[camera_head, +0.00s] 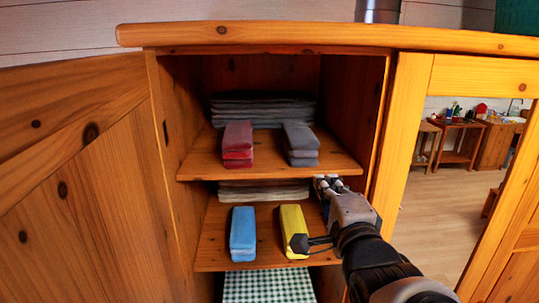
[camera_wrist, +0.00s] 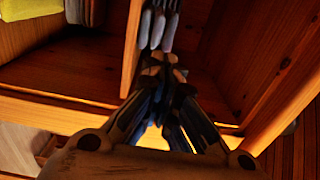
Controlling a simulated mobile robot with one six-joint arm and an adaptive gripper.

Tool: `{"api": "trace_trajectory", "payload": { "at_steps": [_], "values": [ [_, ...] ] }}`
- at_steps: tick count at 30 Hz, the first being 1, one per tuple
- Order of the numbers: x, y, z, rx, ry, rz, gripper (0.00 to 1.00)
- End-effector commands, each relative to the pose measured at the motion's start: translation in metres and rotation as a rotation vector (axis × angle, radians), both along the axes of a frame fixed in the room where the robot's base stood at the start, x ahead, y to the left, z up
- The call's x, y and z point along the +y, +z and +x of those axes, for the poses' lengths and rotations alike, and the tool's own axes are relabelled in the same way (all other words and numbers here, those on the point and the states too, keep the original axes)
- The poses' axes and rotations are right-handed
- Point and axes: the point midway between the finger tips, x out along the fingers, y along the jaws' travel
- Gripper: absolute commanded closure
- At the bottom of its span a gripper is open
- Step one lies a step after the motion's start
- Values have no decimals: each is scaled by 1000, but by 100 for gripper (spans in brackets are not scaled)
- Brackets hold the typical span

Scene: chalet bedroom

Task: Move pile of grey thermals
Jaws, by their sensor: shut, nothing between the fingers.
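A pile of grey folded thermals (camera_head: 301,145) sits near the front right of the cupboard's upper shelf (camera_head: 205,163). The pile also shows at the top of the wrist view (camera_wrist: 160,22), just beyond my fingertips. My gripper (camera_head: 326,183) is shut and empty. In the head view its fingers appear at the right end of the upper shelf's front edge, below and right of the grey pile. In the wrist view my gripper (camera_wrist: 164,62) is close to the shelf edge and the pile; I cannot tell whether it touches either.
A maroon pile (camera_head: 238,145) is left of the grey one, with a dark grey stack (camera_head: 262,108) behind. Blue (camera_head: 243,234) and yellow (camera_head: 294,228) piles sit on the shelf below. The cupboard's right wall (camera_head: 352,125) is close; a door (camera_head: 75,170) is at left.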

Motion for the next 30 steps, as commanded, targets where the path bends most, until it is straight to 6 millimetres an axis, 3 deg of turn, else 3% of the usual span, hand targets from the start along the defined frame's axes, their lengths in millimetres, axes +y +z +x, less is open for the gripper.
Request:
{"api": "trace_trajectory", "payload": {
  "at_steps": [9, 15, 21, 30],
  "values": [
    [0, 1, 64, 4, 1, -1, 100],
    [0, 1, 96, 3, 0, -2, 100],
    [0, 1, 113, 2, 0, -2, 100],
    [0, 0, 116, 2, 0, -2, 100]
  ]
}}
